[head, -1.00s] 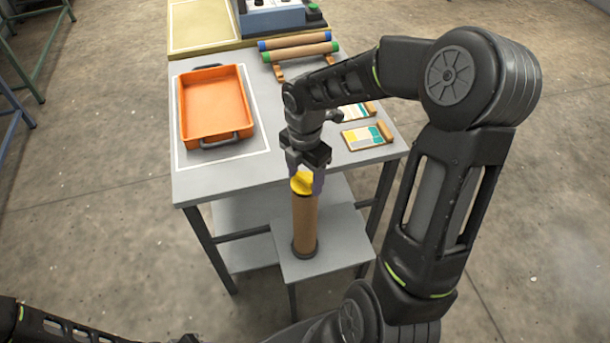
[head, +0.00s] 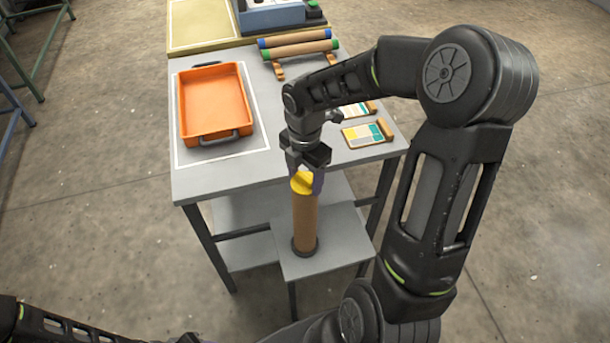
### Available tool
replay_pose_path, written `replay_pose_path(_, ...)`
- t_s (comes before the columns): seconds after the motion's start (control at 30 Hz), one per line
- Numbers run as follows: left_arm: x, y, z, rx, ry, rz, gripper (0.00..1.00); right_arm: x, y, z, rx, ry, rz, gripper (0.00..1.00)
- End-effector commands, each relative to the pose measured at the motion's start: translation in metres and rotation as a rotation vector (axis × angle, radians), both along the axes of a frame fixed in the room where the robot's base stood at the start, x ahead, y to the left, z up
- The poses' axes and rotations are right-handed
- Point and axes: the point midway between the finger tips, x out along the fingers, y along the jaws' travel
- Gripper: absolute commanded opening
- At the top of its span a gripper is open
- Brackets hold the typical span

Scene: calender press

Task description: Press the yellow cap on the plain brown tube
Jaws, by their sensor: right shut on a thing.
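The plain brown tube (head: 305,222) stands upright in a dark round base on a small grey stand (head: 345,248) in front of the table. The yellow cap (head: 302,183) is at the tube's top end. My right gripper (head: 305,180) points down and is shut on the yellow cap, a finger on each side. Whether the cap is fully seated on the tube cannot be told. My left arm shows only at the bottom left edge; its gripper is out of view.
An orange tray (head: 212,102) with dark handles lies on the grey table (head: 245,172). Two brown tubes with blue and green ends (head: 298,45) rest on a rack behind. Colour sample cards (head: 362,134) lie at the right. A blue machine (head: 272,14) stands at the back.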

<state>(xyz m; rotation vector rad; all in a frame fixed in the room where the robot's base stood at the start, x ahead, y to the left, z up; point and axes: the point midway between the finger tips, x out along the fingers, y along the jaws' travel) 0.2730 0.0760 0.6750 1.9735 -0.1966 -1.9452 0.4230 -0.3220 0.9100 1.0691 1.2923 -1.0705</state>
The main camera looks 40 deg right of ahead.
Motion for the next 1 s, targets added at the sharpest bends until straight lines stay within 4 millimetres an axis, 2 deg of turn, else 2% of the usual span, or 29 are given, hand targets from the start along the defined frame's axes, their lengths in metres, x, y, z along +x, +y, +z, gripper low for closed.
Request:
replay_pose_path(0.33,0.0,0.0,-0.0005,0.0,0.0,0.0,0.35,-0.0006,0.0004,-0.0028,0.002,0.002,0.0,0.22)
replay_pose_path(0.37,0.0,0.0,-0.0005,0.0,0.0,0.0,0.35,-0.0007,0.0004,-0.0029,0.002,0.002,0.0,0.63)
replay_pose_path(0.63,0.0,0.0,-0.0008,0.0,0.0,0.0,0.35,-0.0013,0.0005,-0.0037,0.001,0.003,0.0,0.85)
replay_pose_path(0.83,0.0,0.0,-0.0009,0.0,0.0,0.0,0.35,-0.0015,0.0004,-0.004,0.002,0.004,0.0,0.87)
replay_pose_path(1.0,0.0,0.0,-0.0009,0.0,0.0,0.0,0.35,-0.0015,0.0004,-0.0041,0.002,0.004,0.0,1.0)
